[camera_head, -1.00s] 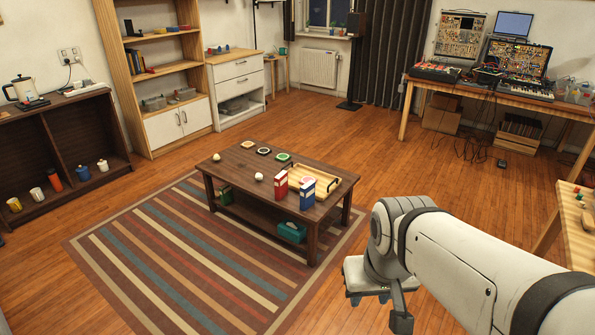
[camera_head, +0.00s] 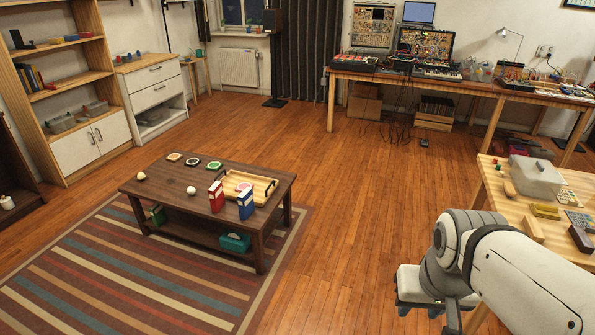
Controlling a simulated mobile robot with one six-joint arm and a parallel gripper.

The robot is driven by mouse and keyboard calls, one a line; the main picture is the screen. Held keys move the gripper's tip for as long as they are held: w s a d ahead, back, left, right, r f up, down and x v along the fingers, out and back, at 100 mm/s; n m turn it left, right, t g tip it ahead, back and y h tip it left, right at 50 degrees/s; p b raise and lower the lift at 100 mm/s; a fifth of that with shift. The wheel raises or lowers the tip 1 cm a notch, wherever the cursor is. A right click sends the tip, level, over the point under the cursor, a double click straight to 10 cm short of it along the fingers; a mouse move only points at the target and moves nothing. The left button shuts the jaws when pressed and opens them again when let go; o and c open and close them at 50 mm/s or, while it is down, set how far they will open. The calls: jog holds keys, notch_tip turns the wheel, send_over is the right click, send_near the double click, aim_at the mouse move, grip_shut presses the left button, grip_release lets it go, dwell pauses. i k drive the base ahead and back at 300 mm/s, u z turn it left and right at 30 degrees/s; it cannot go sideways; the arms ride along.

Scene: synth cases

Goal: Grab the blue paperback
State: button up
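A blue book (camera_head: 246,203) stands upright near the front right of the dark wooden coffee table (camera_head: 165,192). It has a white patch on its lower part. A red book (camera_head: 216,197) stands just to its left, with a small gap between them. My gripper (camera_head: 419,309) hangs at the lower right, to the right of the coffee table and well apart from the books. Its two dark fingertips show apart with nothing visible between them, so it looks open and empty.
A wooden tray (camera_head: 265,185) lies behind the books. Coasters (camera_head: 192,162) and small pale balls (camera_head: 191,190) are on the table, and a teal box (camera_head: 235,242) is on its lower shelf. A pale workbench (camera_head: 497,196) stands right. Floor between is clear.

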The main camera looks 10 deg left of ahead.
aim_at(245, 203)
jog(key=z, duration=0.1)
jog(key=i, duration=2.6)
jog(key=u, duration=2.1)
jog(key=i, duration=0.95)
